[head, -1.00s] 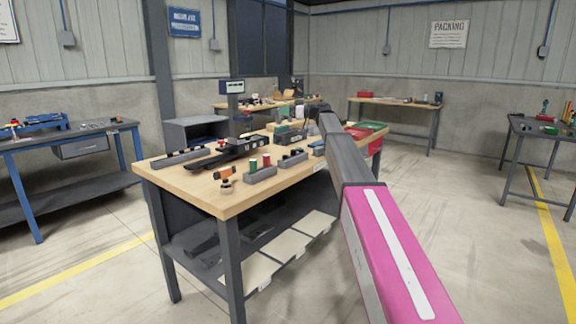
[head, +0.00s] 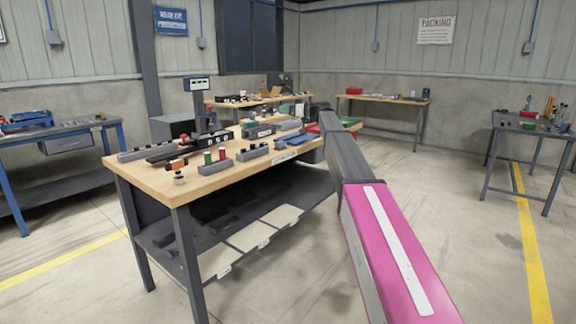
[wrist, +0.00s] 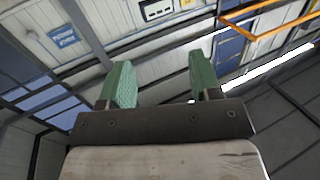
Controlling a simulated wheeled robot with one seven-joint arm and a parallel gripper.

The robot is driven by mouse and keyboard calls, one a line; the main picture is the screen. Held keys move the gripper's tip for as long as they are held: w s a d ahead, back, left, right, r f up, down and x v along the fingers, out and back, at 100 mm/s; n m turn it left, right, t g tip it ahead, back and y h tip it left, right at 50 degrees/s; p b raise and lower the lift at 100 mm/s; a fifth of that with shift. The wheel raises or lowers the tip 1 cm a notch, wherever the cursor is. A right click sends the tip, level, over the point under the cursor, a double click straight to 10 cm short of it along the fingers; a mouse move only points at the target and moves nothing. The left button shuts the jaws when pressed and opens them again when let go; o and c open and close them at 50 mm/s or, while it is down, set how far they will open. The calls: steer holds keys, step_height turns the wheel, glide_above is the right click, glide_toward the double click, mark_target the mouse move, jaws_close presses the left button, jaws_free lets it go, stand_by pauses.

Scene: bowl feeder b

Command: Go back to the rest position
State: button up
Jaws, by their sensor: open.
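My gripper (wrist: 162,85) shows in the wrist view with its two green finger pads wide apart and nothing between them. Behind the fingers that view shows wall panels, dark windows and roof beams, tilted. In the head view my pink and grey arm reaches from the lower right up to the right end of the wooden workbench (head: 196,188). The gripper itself cannot be made out in the head view.
The workbench holds a grey block with red and green cylinders (head: 215,162), dark fixtures and a small display (head: 197,84). A blue-legged bench (head: 60,135) stands left, another table (head: 530,130) right. The floor (head: 455,250) to the right is clear.

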steer(key=s+d+f+m+g+h, duration=0.1)
steer(key=s+d+f+m+h, duration=0.15)
steer(key=s+f, duration=0.65)
steer(key=s+d+f+m+h, duration=0.2)
steer(key=s+f+m+h, duration=0.15)
steer(key=f, duration=1.05)
steer(key=s+d+f+m+g+h, duration=0.1)
steer(key=s+d+f+m+h, duration=0.1)
steer(key=s+f, duration=0.75)
steer(key=s+d+f+m+g+h, duration=0.1)
steer(key=s+d+f+m+h, duration=0.2)
steer(key=s+d+f, duration=0.3)
steer(key=s+d+f+m+g+h, duration=0.2)
steer(key=s+d+f+h, duration=0.4)
steer(key=s+f, duration=0.9)
steer(key=s+d+m, duration=0.1)
steer(key=s, duration=0.6)
steer(key=shift+s+m, duration=0.2)
steer(key=shift+m, duration=0.2)
